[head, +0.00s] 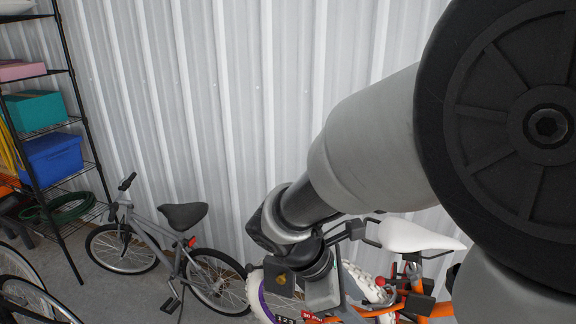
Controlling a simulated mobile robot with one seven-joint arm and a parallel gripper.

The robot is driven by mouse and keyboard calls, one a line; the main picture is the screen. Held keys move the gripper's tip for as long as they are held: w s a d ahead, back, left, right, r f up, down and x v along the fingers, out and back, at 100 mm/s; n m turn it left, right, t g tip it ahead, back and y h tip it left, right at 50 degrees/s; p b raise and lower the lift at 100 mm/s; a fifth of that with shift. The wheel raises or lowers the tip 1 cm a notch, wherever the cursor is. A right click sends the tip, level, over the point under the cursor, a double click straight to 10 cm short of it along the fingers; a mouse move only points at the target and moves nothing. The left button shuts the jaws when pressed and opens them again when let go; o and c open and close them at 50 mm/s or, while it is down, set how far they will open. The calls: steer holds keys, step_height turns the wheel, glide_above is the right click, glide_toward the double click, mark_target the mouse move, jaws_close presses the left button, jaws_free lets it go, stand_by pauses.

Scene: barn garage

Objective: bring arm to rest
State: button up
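My arm reaches in from the right side of the head view, close to the camera, with its large dark joint cap filling the upper right. The grey forearm slopes down and left to a dark wrist. My gripper (320,288) hangs below the wrist near the bottom edge, in front of the orange bicycle. Its fingertips cannot be made out, so I cannot tell whether it is open or shut. No held object can be made out.
An orange bicycle (412,307) with a white saddle is behind my arm, partly hidden. A grey bicycle (180,262) leans near the white corrugated wall (240,110). A black wire shelf (78,118) with bins stands left. Another bicycle wheel (25,292) shows lower left.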

steer(key=s+r+m+t+y+p, duration=0.1)
steer(key=s+r+m+t+y, duration=0.1)
steer(key=r+m, duration=0.5)
steer(key=s+d+r+m+t+y+p, duration=0.1)
steer(key=s+r+m+y, duration=0.3)
steer(key=r+m, duration=0.4)
steer(key=shift+s+d+r+m+t+y+p, duration=0.35)
steer(key=shift+s+m+t, duration=0.1)
steer(key=shift+m+t, duration=0.5)
steer(key=shift+f, duration=0.1)
steer(key=shift+c, duration=1.4)
steer(key=shift+d, duration=0.1)
